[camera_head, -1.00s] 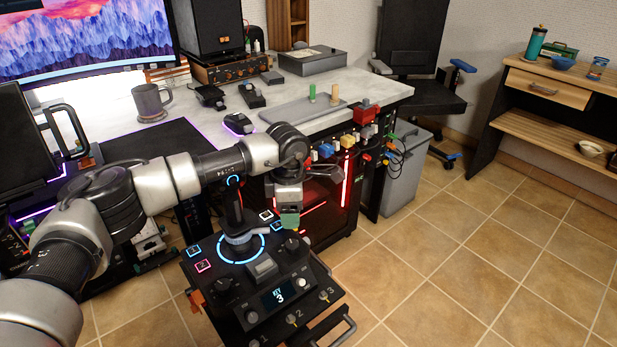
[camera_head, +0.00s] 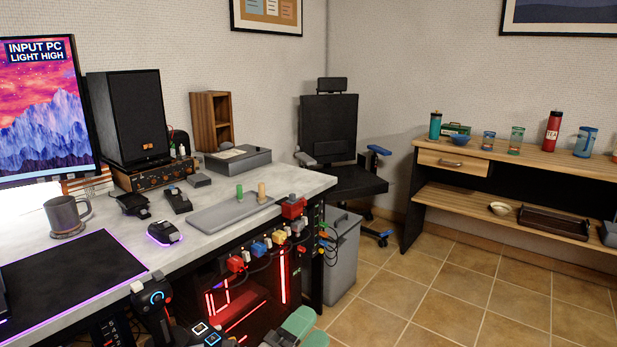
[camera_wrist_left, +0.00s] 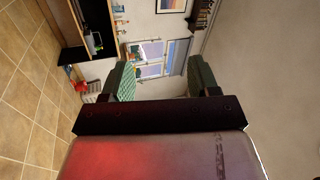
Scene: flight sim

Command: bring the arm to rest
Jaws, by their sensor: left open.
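My left gripper (camera_head: 300,327) shows only as green finger pads at the bottom edge of the head view, in front of the desk. The rest of that arm is below the picture. In the left wrist view my left gripper (camera_wrist_left: 160,80) is open, its two green-padded fingers wide apart with nothing between them. That view is turned on its side and looks across the room towards a window (camera_wrist_left: 152,52). My right gripper is in neither view.
The desk (camera_head: 210,228) with a mug (camera_head: 67,216) and a speaker (camera_head: 128,118) fills the left. A joystick (camera_head: 153,297) stands low before it. A grey bin (camera_head: 342,255), a chair (camera_head: 335,185) and a wooden shelf unit (camera_head: 500,205) stand beyond. Tiled floor (camera_head: 440,300) at right is clear.

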